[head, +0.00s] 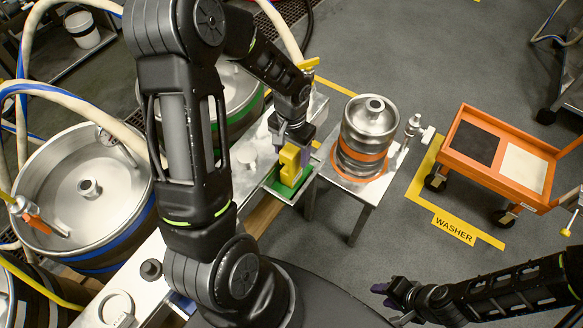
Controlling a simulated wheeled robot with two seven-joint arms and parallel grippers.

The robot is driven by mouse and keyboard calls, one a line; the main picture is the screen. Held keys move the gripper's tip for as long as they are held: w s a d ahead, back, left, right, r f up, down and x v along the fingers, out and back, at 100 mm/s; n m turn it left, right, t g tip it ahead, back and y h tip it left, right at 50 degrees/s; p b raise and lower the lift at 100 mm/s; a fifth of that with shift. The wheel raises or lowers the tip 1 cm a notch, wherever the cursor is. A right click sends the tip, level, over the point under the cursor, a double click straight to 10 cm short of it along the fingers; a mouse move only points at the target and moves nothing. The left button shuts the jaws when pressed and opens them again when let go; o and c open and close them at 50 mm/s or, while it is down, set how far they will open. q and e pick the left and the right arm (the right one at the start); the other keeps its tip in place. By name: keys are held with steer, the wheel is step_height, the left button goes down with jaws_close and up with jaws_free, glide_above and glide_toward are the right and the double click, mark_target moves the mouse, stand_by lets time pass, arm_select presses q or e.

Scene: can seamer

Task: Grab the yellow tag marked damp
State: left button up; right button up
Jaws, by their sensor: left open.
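A yellow piece (289,168), possibly the tag, stands at a green tray (283,189) on the bench's right end. No "damp" marking can be read on it. My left gripper (295,146) points down right over the yellow piece, with its jaws open and its fingers close around the upper part. Whether they touch it cannot be told, and the gripper hides part of it. My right gripper (392,297) is low at the right, over the floor, away from the yellow piece; its finger gap is unclear.
A steel keg with an orange band (370,125) stands on a small metal table (357,188) right of the tray. Large steel kegs (95,175) with hoses stand at the left. An orange cart (510,155) stands by a yellow "WASHER" floor marking (455,227). Open floor lies between.

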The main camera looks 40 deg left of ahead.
arm_select(q)
steer(key=shift+c, duration=0.6)
jaws_close()
stand_by(0.4)
